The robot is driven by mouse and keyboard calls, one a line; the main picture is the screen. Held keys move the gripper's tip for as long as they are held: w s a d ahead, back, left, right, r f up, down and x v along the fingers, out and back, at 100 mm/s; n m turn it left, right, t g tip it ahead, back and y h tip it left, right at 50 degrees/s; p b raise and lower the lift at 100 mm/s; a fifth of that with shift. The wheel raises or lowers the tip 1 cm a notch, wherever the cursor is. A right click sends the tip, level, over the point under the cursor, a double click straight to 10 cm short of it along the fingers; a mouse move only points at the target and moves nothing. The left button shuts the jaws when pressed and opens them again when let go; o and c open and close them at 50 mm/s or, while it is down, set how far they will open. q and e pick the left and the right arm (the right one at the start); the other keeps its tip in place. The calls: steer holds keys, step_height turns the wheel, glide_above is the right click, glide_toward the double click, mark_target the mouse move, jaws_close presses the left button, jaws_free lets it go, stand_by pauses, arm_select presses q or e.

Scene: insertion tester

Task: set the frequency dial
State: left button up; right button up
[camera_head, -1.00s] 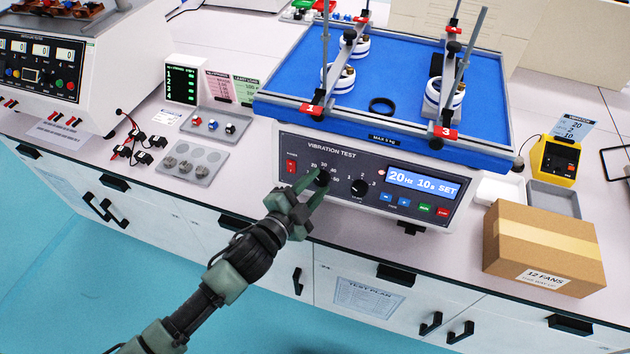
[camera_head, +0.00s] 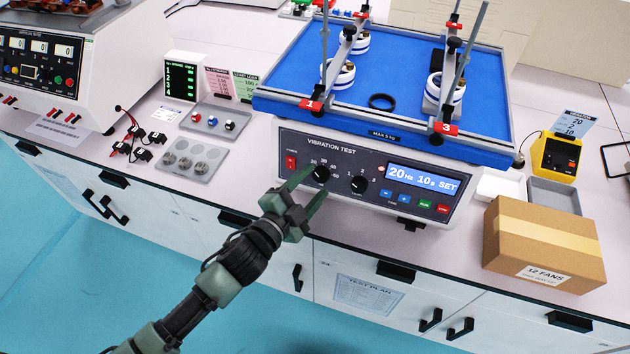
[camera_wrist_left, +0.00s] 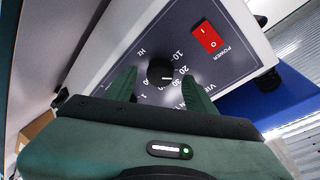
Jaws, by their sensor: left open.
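The vibration tester's front panel (camera_head: 300,150) has a black frequency dial (camera_head: 321,174) with numbers around it. The dial also shows in the left wrist view (camera_wrist_left: 160,72), marked Hz, with a small white pointer mark toward the 20–30 side. The lit display (camera_head: 424,181) reads 20 Hz, 10 s, SET. My left gripper (camera_head: 313,184) is open just in front of the panel at the dial. In the left wrist view its fingers (camera_wrist_left: 158,88) stand on either side of the dial, with gaps to it. My right gripper is not in view.
A second black knob (camera_head: 359,186) sits right of the dial, and a red power switch (camera_head: 291,162) left of it. Blue and other coloured buttons lie under the display. The blue shaker table (camera_head: 410,80) overhangs above. A cardboard box (camera_head: 540,240) stands at the right.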

arm_select(q)
steer(key=f+b+v, duration=0.1)
steer(key=v, duration=0.5)
steer(key=shift+s+r, duration=0.15)
steer(key=shift+r, duration=0.4)
steer(key=shift+a, duration=0.15)
